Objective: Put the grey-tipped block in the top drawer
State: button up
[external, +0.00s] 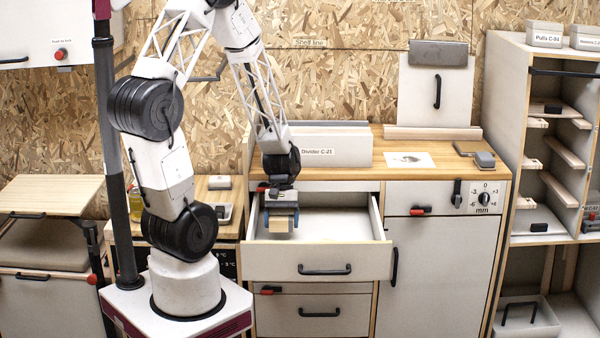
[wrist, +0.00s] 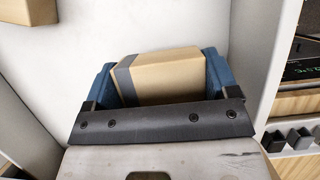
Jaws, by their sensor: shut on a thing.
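The block (wrist: 165,77) is a tan box with a grey band at its left end in the wrist view. My gripper (wrist: 160,85) is shut on it, with a blue finger on each side. In the external view my gripper (external: 282,215) points down inside the open top drawer (external: 315,262), at the drawer's left end. The block (external: 279,224) shows there as a small tan patch between the fingers. I cannot tell whether the block touches the drawer floor.
The drawer's left wall (external: 250,218) is close to my gripper. The white drawer floor (external: 335,225) to the right is clear. The counter above holds a divider box (external: 325,151), a paper sheet (external: 409,159) and a small grey block (external: 485,159).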

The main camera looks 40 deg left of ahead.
aim_at(282, 230)
jog(key=shift+f, duration=1.45)
jog(key=shift+f, duration=0.15)
jog(key=o, duration=0.8)
jog(key=v, duration=1.2)
jog(key=shift+r, duration=0.2)
